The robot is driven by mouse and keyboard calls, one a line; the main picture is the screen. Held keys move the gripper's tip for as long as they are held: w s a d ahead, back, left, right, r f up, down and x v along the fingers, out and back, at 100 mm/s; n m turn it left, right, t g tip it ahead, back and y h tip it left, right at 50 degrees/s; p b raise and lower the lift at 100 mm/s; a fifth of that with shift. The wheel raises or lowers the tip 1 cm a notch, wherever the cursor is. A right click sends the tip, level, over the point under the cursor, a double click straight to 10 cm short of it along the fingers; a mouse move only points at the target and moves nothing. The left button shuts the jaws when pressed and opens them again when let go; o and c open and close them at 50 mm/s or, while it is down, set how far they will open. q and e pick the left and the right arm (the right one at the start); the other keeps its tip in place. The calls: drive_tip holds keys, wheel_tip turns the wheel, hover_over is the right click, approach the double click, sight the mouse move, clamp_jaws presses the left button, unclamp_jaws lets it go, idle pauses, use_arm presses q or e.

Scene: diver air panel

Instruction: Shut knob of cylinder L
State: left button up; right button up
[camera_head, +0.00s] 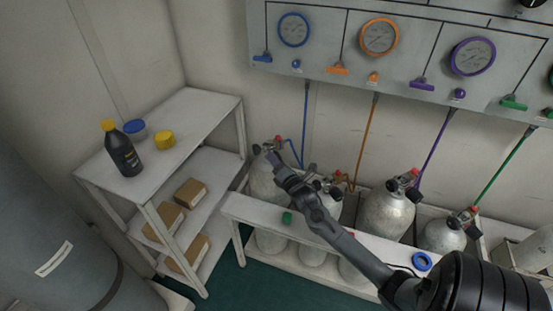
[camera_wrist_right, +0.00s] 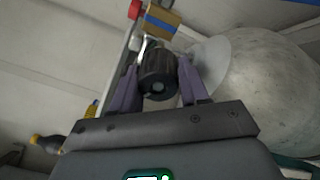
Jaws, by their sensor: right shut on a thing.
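The leftmost cylinder (camera_head: 262,186), a pale grey tank with a blue hose at its valve, stands in the low white rack. My right gripper (camera_head: 273,160) reaches its valve from the right. In the right wrist view, a black ribbed knob (camera_wrist_right: 157,84) sits between the two purple fingers of the right gripper (camera_wrist_right: 156,70), which is shut on it. The brass valve body (camera_wrist_right: 163,18) with a red part is just beyond the knob, and the cylinder's rounded pale shoulder (camera_wrist_right: 265,80) is at the right. My left gripper is not in view.
More cylinders (camera_head: 388,212) with valves stand to the right in the rack (camera_head: 232,208). A gauge panel (camera_head: 335,75) hangs above, with coloured hoses. A white shelf (camera_head: 205,110) at left holds a black bottle (camera_head: 123,155) and boxes. A blue ring (camera_head: 422,261) lies on the rack's front ledge.

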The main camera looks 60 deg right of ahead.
drive_tip(key=m+p, duration=0.2)
drive_tip(key=shift+r+m+p, duration=0.25)
drive_tip(key=shift+m+p, duration=0.05)
drive_tip(key=shift+m, duration=0.1)
drive_tip(key=m+p, duration=0.2)
drive_tip(key=m, duration=0.1)
drive_tip(key=shift+m+p, duration=0.3)
drive_tip(key=shift+p, duration=0.05)
drive_tip(key=m+p, duration=0.2)
drive_tip(key=m, duration=0.1)
drive_tip(key=shift+m+h, duration=0.4)
drive_tip(key=m+p, duration=0.1)
drive_tip(key=m, duration=0.3)
drive_tip(key=shift+p, duration=0.35)
drive_tip(key=m+p, duration=0.1)
drive_tip(key=m, duration=0.3)
drive_tip(key=shift+m+p, duration=0.3)
drive_tip(key=m+p, duration=0.1)
drive_tip(key=m, duration=0.3)
drive_tip(key=shift+g+h, duration=0.3)
drive_tip(key=shift+h, duration=0.1)
drive_tip(key=m+p, duration=0.1)
drive_tip(key=m, duration=0.3)
drive_tip(key=shift+s+m, duration=0.1)
drive_tip(key=shift+m, duration=0.2)
drive_tip(key=m+p, duration=0.1)
drive_tip(key=m, duration=0.3)
drive_tip(key=shift+d+g, duration=0.1)
drive_tip(key=shift+g, duration=0.2)
